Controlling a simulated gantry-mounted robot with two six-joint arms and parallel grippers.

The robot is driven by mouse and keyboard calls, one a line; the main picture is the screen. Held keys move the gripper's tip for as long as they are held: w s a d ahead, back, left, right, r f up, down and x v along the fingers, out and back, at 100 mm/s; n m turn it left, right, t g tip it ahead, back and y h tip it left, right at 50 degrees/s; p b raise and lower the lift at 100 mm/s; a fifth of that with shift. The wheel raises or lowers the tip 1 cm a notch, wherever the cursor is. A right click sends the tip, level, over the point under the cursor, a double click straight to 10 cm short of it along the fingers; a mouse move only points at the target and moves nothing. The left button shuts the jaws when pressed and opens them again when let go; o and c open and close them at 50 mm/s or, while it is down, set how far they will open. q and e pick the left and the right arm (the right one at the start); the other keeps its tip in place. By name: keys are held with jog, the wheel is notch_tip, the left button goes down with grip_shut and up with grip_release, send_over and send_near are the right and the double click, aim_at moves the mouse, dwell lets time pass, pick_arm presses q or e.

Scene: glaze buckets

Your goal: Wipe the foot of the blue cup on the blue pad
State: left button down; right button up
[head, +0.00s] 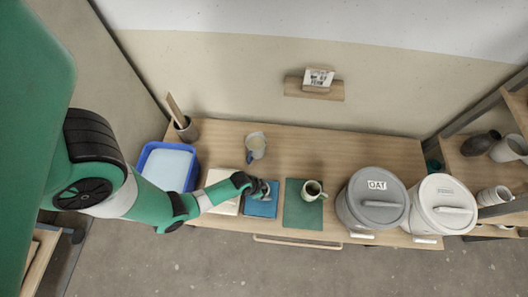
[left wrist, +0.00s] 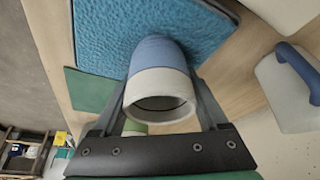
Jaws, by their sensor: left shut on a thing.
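My left gripper (head: 264,188) is shut on the blue cup, low over the blue pad (head: 262,210). In the left wrist view the cup (left wrist: 157,70) sits between the two fingers (left wrist: 160,95), its pale grey rim towards the camera and its blue lower part towards the textured blue pad (left wrist: 100,35). The foot is hidden behind the cup's body, so I cannot tell whether it touches the pad. In the head view the cup is mostly hidden by the gripper. My right gripper is not in view.
A blue-handled jug (head: 256,144) stands behind. A cream pad (head: 224,206) and a blue tub (head: 144,160) are to the left.

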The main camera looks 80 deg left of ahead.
aim_at(266, 203)
pick_arm(q)
jog(key=shift+w+a, duration=0.3)
jog(key=shift+a, duration=0.65)
jog(key=shift+s+d+r, duration=0.15)
jog(key=shift+s+d, duration=0.05)
jog(key=shift+d, duration=0.55)
jog(key=shift+s+d+p, duration=0.3)
jog(key=shift+d, duration=0.6)
jog(key=shift+s+d+p, duration=0.25)
jog(key=shift+d, duration=0.6)
jog(key=shift+s+d+p, duration=0.3)
jog(key=shift+d, duration=0.6)
notch_tip(266, 203, up, 7)
jog(key=p, duration=0.7)
